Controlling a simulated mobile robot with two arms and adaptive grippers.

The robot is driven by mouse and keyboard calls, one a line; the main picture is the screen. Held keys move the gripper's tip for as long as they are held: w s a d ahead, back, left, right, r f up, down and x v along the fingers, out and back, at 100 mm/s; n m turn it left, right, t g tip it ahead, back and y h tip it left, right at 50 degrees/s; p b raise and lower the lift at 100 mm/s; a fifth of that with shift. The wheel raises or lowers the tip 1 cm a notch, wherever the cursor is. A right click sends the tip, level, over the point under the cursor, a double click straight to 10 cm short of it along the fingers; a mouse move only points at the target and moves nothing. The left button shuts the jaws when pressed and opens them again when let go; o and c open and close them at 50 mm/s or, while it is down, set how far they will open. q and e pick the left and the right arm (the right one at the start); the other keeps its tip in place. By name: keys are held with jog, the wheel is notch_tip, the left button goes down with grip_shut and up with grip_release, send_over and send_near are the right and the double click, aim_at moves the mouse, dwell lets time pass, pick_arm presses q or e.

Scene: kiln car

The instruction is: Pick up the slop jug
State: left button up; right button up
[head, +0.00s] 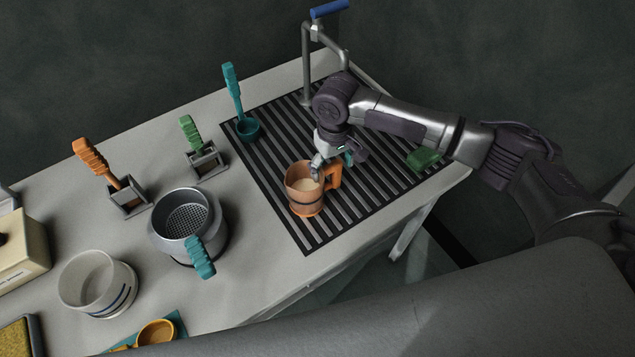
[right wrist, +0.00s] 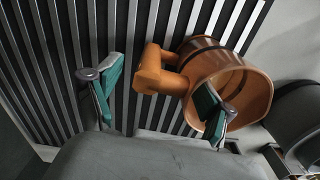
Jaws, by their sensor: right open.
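The slop jug (head: 305,200) is an orange-brown jug with a dark band, standing upright on the slatted drain rack. Pale contents show in its mouth. Its chunky orange handle points to the right in the head view and to the left in the right wrist view, which also shows the jug (right wrist: 247,92). My right gripper (head: 336,163) is open just above the jug's handle side. In the right wrist view, the handle lies between the spread fingers of the gripper (right wrist: 155,95), and one finger overlaps the jug's mouth. Contact cannot be told. My left gripper is not in view.
The black slatted rack (head: 277,168) has a teal ladle (head: 248,128), a green block (head: 423,159) and a tap (head: 307,60) on or beside it. A sieve pot (head: 170,238), a pale bowl (head: 72,285) and brush holders stand left. Bare table lies between.

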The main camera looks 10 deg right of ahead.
jog(key=c, duration=0.4)
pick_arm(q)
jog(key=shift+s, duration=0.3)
pick_arm(e)
jog(key=shift+r, duration=0.1)
grip_shut()
jog(key=shift+r, duration=0.1)
jog(key=shift+w+r, duration=0.1)
jog(key=shift+r, duration=0.2)
jog(key=r, duration=0.1)
jog(key=r+b, duration=0.1)
jog(key=r, duration=0.1)
jog(key=shift+s+r, duration=0.25)
jog(key=shift+s, duration=0.1)
jog(key=s+d+r, duration=0.1)
jog(key=s+r, duration=0.2)
jog(key=s, duration=0.2)
jog(key=s+r+b, duration=0.1)
jog(key=s+r, duration=0.2)
jog(key=s, duration=0.3)
jog(key=shift+d+r, duration=0.35)
jog(key=shift+d, duration=0.05)
jog(key=shift+c, duration=0.3)
grip_release()
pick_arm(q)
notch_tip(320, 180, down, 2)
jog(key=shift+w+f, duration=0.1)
pick_arm(e)
grip_shut()
